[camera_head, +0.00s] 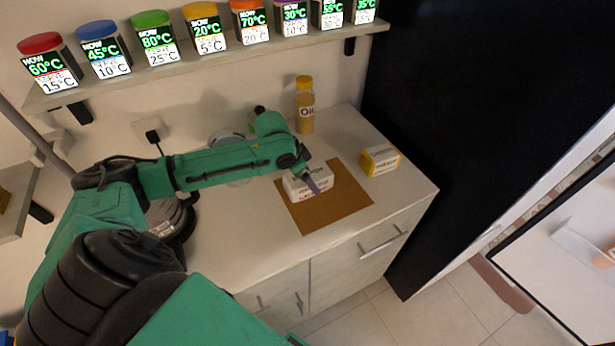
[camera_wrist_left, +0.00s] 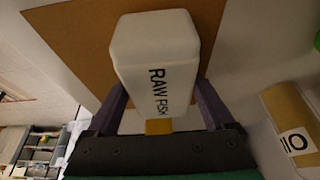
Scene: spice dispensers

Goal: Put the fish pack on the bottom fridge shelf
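The fish pack (camera_head: 296,187) is a white box on a brown board on the counter. In the left wrist view the pack (camera_wrist_left: 158,62) shows the words RAW FISH. My right gripper is not in view. A pale, dark-edged opening (camera_head: 550,282) at the right may be the fridge interior; no bottom shelf can be made out.
The brown board (camera_head: 340,208) lies under the pack. A yellow and white box (camera_head: 380,160) and an oil bottle (camera_head: 304,105) stand nearby on the counter. A tall black panel (camera_head: 450,110) rises right of the counter. A shelf (camera_head: 150,78) with several spice jars hangs above.

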